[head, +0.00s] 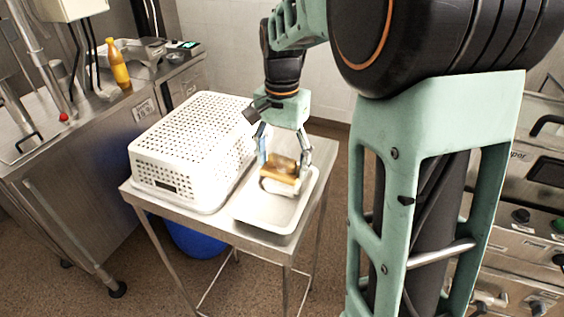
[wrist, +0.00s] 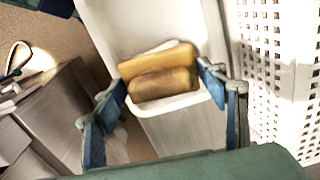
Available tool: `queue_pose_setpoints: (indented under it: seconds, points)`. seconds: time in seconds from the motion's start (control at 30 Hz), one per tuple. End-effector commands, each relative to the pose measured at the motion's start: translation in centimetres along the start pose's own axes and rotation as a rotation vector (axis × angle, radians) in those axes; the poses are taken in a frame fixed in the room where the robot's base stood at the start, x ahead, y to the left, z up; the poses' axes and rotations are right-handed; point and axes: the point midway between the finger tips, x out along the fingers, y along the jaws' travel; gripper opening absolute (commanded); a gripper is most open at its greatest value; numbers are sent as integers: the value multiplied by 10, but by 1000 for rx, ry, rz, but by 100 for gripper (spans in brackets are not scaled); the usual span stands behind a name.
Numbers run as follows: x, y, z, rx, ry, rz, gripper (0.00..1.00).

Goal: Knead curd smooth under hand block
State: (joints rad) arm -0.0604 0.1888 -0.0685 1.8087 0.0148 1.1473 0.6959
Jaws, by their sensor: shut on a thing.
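My gripper (head: 284,158) points down over the white tray (head: 262,222) on the steel table. It is shut on a brown wooden hand block (head: 280,172), with one finger at each side. In the wrist view my gripper (wrist: 164,82) spans the hand block (wrist: 163,84), which shows a rounded grip bar along a flatter wooden piece. The white curd (head: 277,187) shows below the block's near edge in the head view, and a pale strip of it seems to show past the block in the wrist view. The block covers most of the curd, so I cannot tell how smooth it is.
A white perforated basket (head: 165,178) stands left of the tray, close beside it. The small steel table (head: 230,232) has narrow free edges. A counter at the left holds an orange bottle (head: 118,65). A blue container (head: 196,240) is under the table.

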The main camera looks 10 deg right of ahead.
Motion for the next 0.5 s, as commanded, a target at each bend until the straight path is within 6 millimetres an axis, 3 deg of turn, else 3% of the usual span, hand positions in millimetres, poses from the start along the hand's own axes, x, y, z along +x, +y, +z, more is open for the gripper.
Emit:
queue_pose_setpoints:
  seconds: [0.5]
  points:
    - [-46,0,-1,0,3,-2,39]
